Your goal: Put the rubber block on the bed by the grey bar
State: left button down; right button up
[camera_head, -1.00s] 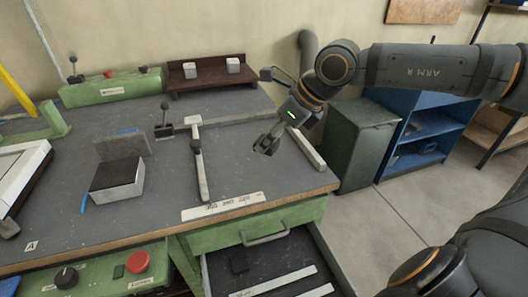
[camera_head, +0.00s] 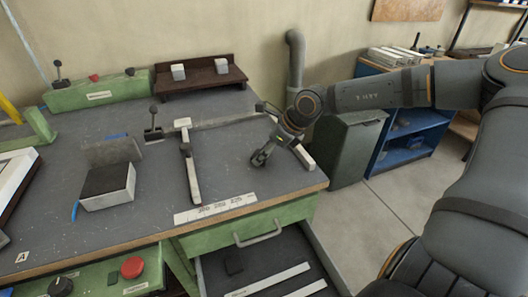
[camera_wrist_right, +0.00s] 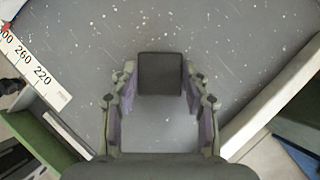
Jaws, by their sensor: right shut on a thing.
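My right gripper (camera_head: 259,159) is over the right part of the grey bed (camera_head: 235,172). In the right wrist view, its fingers (camera_wrist_right: 160,100) are shut on a dark square rubber block (camera_wrist_right: 160,73), with the speckled bed behind it. In the head view the block cannot be made out. A grey bar (camera_head: 235,119) runs along the back of the bed, behind the gripper. A paler bar (camera_head: 190,165) runs front to back, left of the gripper. I cannot tell whether the block touches the bed. My left gripper is not in view.
A ruler strip (camera_head: 215,208) lies along the front edge. A pale edge rail (camera_head: 303,156) lies right of the gripper. An open drawer (camera_head: 270,265) below holds a dark block (camera_head: 234,262). A black-topped block (camera_head: 108,187) stands at the left. Bed between bar and rail is clear.

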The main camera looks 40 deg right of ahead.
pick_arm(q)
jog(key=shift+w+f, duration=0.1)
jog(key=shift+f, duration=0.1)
pick_arm(e)
jog(key=shift+f, duration=0.1)
jog(key=o, duration=0.8)
jog(key=shift+c, duration=0.2)
jog(key=o, duration=0.4)
jog(key=shift+s+r, duration=0.1)
jog(key=shift+r, duration=0.25)
jog(key=p+v, duration=0.1)
jog(key=v, duration=0.2)
jog(key=shift+r, duration=0.3)
pick_arm(q)
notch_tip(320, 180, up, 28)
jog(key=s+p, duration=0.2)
jog(key=p, duration=2.5)
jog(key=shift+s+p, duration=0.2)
jog(key=shift+p, duration=0.1)
pick_arm(e)
jog(key=v, duration=0.8)
jog(key=shift+s, duration=0.2)
